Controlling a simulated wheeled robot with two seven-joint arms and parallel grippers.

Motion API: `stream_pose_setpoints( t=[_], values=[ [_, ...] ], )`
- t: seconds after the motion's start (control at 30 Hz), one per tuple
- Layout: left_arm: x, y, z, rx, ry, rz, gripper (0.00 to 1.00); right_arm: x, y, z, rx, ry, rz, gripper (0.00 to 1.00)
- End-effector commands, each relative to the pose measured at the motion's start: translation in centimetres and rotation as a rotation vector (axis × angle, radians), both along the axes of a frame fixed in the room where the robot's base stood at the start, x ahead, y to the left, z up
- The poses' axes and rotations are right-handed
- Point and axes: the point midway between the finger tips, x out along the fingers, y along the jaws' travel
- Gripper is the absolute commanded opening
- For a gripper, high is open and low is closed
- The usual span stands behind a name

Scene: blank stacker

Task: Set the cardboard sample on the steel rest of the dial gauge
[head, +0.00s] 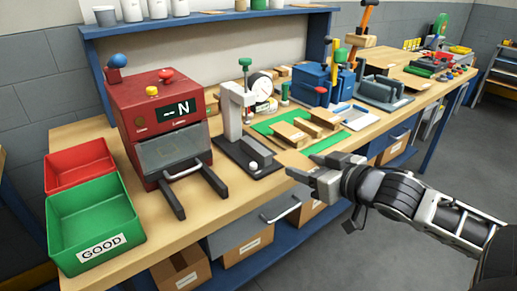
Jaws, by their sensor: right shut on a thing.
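My right gripper (301,165) reaches in from the right, over the front edge of the bench. It is shut on a thin tan piece, seemingly the cardboard sample (293,159), which blends with the bench top; its outline is hard to make out. The dial gauge (260,88) has a round white face and stands left of and behind the gripper, by a light grey stand (231,113) with a green knob. The dark base (240,150) of that stand lies left of the gripper, apart from it. I cannot make out the steel rest clearly. My left gripper is out of view.
A red machine (128,103) with a dark display stands left of the stand. A green bin (95,235) marked GOOD and a red bin (58,173) are at the far left. Tan blocks (290,133) lie on a green mat (263,126) behind the gripper.

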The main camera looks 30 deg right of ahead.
Motion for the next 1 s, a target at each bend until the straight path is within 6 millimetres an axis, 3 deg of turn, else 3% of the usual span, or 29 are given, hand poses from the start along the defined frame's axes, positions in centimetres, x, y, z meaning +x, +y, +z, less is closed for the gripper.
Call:
stream_pose_setpoints(
  t=[0.1,0.7,0.87,1.0],
  values=[
    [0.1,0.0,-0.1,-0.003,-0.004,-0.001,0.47,2.6,0.2,0.2,-0.003,-0.008,0.000,0.29],
    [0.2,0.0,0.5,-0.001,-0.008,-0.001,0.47,13.2,0.8,0.4,0.002,-0.004,-0.006,0.29],
    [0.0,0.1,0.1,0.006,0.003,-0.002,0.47,15.4,1.0,0.2,0.000,-0.002,-0.005,0.29],
    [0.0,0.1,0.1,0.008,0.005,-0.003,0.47,16.1,1.1,0.0,-0.001,0.001,-0.004,0.29]
  ],
)
